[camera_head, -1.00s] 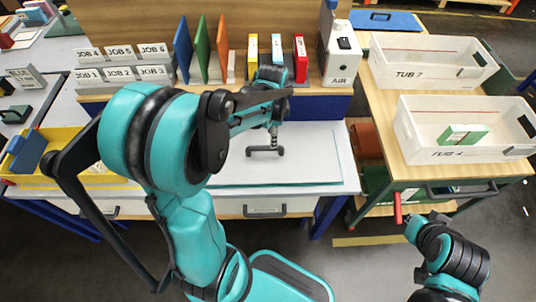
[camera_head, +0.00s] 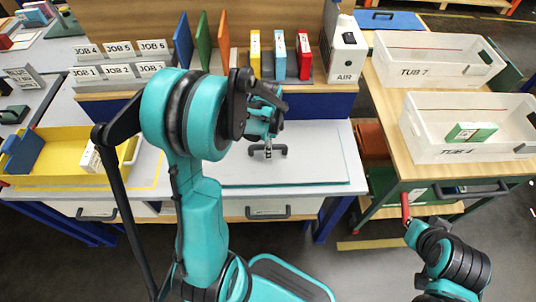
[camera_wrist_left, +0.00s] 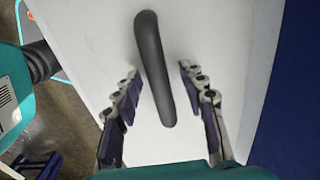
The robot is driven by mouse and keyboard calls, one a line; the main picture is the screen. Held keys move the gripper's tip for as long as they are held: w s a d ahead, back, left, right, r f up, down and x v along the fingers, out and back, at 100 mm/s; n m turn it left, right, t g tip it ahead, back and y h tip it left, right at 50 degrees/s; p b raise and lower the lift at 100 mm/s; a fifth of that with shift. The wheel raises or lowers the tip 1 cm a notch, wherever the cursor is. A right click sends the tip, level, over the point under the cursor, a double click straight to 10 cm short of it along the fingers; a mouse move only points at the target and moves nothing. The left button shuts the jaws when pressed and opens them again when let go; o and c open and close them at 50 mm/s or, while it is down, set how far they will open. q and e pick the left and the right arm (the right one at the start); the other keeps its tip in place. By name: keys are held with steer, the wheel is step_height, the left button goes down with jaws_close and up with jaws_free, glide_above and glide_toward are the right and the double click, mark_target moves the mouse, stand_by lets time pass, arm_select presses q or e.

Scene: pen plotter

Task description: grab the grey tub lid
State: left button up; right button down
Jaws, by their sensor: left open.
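The pale grey lid (camera_head: 315,165) lies flat on the bench in the head view, with a teal edge around it. A dark bar handle (camera_head: 282,150) stands on it and also shows in the left wrist view (camera_wrist_left: 153,60) against the pale surface. My left gripper (camera_head: 268,152) is above the handle, partly hidden by its own arm. In the left wrist view its fingers (camera_wrist_left: 158,72) are open, one on each side of the handle, with gaps visible. My right arm is at the lower right; its gripper cannot be made out.
A yellow tray (camera_head: 60,178) stands left of the lid. Coloured binders and a white AIR box (camera_head: 345,50) stand behind on a raised ledge. Two white tubs, TUB 7 (camera_head: 400,72) and a nearer one (camera_head: 425,135), sit on the wooden cart at right.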

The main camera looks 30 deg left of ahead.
arm_select(q)
jaws_close()
steer(key=shift+r, duration=0.15)
